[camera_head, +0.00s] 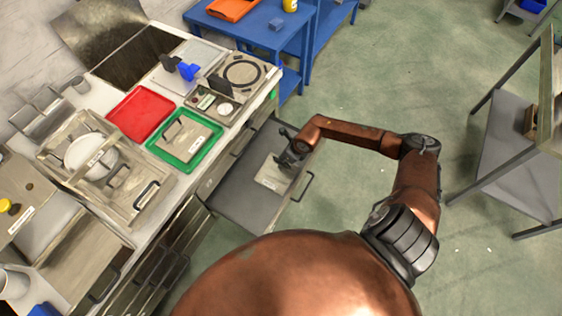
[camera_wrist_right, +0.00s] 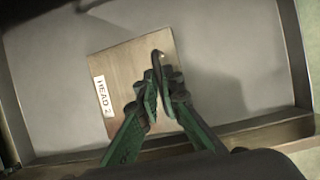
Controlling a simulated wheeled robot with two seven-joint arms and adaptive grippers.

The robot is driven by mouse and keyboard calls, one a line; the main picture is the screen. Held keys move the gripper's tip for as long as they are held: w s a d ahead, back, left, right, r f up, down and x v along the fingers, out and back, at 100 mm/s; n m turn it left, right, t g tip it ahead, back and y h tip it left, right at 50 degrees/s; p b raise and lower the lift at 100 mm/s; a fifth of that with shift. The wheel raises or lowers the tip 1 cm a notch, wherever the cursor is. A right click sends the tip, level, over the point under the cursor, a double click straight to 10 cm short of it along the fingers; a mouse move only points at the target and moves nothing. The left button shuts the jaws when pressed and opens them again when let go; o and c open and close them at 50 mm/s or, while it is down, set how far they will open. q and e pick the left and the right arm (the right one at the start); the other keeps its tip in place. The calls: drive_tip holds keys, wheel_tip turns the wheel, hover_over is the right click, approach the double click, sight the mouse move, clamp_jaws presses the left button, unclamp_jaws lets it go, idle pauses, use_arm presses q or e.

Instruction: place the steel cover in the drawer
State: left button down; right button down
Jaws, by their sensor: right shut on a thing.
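A flat steel cover (camera_head: 270,178) with a white label shows inside the outline of the open drawer (camera_head: 238,200). In the right wrist view the steel cover (camera_wrist_right: 118,65) has a label reading "HEAD 2" and a dark raised handle. My right gripper (camera_head: 291,158) is over the cover in the head view. In the right wrist view its green-and-black fingers (camera_wrist_right: 160,92) are closed on the handle. The drawer floor (camera_wrist_right: 50,65) surrounds the cover there. I cannot tell whether the cover touches the floor. My left gripper is out of view.
A green tray (camera_head: 153,151) on the bench holds another steel plate (camera_head: 183,140) with a handle. A red tray (camera_head: 138,113) lies beside it. The drawer's front handle (camera_head: 303,187) faces the open floor. A grey shelf rack (camera_head: 515,165) stands at the right.

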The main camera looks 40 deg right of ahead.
wheel_tip(320, 180, down, 2)
drive_tip(key=shift+f, duration=0.1)
drive_tip(key=c, duration=2.1)
unclamp_jaws()
drive_tip(key=p+v, duration=0.3)
drive_tip(key=v, duration=0.9)
